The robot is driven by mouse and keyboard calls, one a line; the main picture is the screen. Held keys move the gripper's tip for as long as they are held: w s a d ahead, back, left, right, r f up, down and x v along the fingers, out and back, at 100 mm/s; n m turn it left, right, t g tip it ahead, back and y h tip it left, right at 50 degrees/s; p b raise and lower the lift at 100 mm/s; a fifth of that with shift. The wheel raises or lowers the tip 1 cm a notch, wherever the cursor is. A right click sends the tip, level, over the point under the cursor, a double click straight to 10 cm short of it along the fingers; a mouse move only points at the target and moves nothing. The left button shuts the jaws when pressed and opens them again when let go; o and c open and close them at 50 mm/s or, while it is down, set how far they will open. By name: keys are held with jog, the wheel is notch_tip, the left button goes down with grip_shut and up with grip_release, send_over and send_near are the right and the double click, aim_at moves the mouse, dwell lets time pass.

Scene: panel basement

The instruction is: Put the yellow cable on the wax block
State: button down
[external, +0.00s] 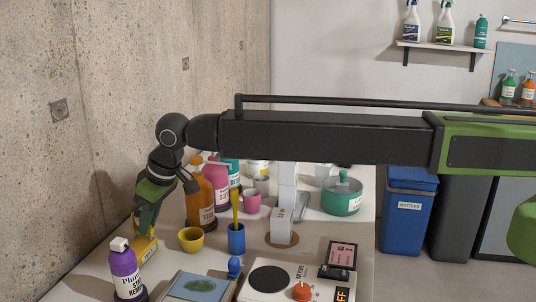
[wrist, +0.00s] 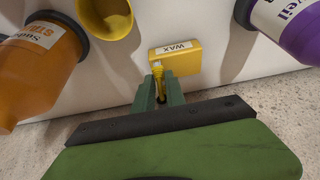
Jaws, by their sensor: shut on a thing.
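The wax block (external: 144,250) is a yellow block on the counter at the left, close to the concrete wall. In the wrist view the block (wrist: 184,61) shows a white label reading WAX. My gripper (wrist: 158,92) is shut on the yellow cable (wrist: 157,69), a small piece of which shows at the fingertips. The cable's end overlaps the block's left part in the wrist view; I cannot tell whether they touch. In the external view my gripper (external: 146,226) points down just above the block, and the cable cannot be made out there.
A purple bottle (external: 125,270) stands in front of the block. An orange bottle (external: 200,197) and a yellow cup (external: 191,239) stand to the right. A blue cup (external: 236,238) and a hot plate (external: 268,280) are farther right. The wall is close on the left.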

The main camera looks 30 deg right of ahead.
jog(key=shift+f, duration=0.1)
jog(key=c, duration=1.8)
grip_release()
jog(key=shift+f, duration=0.1)
jog(key=o, duration=0.4)
jog(key=shift+r, duration=0.2)
jog(key=p+v, duration=1.1)
jog(key=v, duration=0.1)
jog(key=shift+w, duration=0.1)
